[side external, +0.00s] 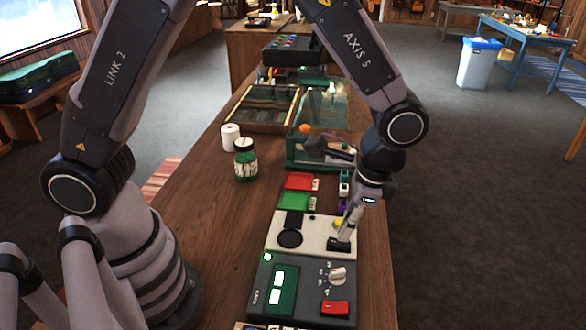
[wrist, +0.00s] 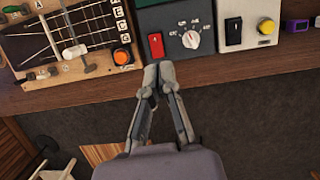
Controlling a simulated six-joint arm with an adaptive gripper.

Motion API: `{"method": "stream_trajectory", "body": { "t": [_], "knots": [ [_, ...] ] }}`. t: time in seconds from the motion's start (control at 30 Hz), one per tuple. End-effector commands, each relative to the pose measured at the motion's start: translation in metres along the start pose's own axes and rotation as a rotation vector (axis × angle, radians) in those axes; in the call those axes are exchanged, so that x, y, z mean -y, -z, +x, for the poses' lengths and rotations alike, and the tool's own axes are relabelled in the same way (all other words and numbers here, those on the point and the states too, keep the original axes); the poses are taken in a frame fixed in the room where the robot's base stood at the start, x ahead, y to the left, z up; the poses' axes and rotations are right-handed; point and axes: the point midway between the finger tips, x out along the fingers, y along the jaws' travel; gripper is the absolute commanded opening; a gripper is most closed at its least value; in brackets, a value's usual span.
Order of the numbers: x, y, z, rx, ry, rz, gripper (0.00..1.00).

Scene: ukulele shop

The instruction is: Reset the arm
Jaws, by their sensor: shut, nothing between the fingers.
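My gripper (side external: 342,240) points down at the right side of the workbench, by the pale panel in the side view. In the wrist view my gripper (wrist: 158,70) has its fingertips together with nothing between them. There the tips overlap the front edge of the grey control box, just below its red switch (wrist: 156,45). I cannot tell their exact height above the bench, or whether they touch anything.
The grey control box (side external: 262,292) and pale panel (side external: 311,233) stand on the wooden bench (side external: 205,235). A stringed board (wrist: 50,73) lies left in the wrist view.

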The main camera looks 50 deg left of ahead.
Motion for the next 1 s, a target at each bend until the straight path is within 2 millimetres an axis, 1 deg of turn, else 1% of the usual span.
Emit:
{"method": "stream_trajectory", "body": {
  "t": [0.03,0.07,0.1,0.17,0.2,0.27,0.3,0.37,0.4,0.47,0.5,0.6,0.7,0.83,1.0],
  "knots": [
    [0.013,-0.011,-0.021,-0.044,-0.005,-0.042,0.00],
    [0.020,-0.019,-0.033,-0.071,-0.007,-0.069,0.00],
    [0.031,-0.033,-0.049,-0.110,-0.010,-0.109,0.00],
    [0.045,-0.056,-0.072,-0.168,-0.013,-0.172,0.00],
    [0.054,-0.072,-0.085,-0.206,-0.013,-0.213,0.00],
    [0.065,-0.098,-0.103,-0.265,-0.010,-0.276,0.00],
    [0.070,-0.116,-0.113,-0.302,-0.007,-0.317,0.00],
    [0.077,-0.143,-0.124,-0.358,-0.001,-0.380,0.00],
    [0.079,-0.161,-0.131,-0.396,0.005,-0.422,0.00],
    [0.081,-0.187,-0.138,-0.451,0.016,-0.484,0.00],
    [0.081,-0.204,-0.141,-0.487,0.025,-0.524,0.00],
    [0.077,-0.239,-0.143,-0.566,0.049,-0.610,0.00],
    [0.072,-0.263,-0.142,-0.625,0.071,-0.676,0.00],
    [0.067,-0.279,-0.139,-0.668,0.089,-0.725,0.00],
    [0.065,-0.284,-0.137,-0.680,0.095,-0.739,0.00]
  ]
}}
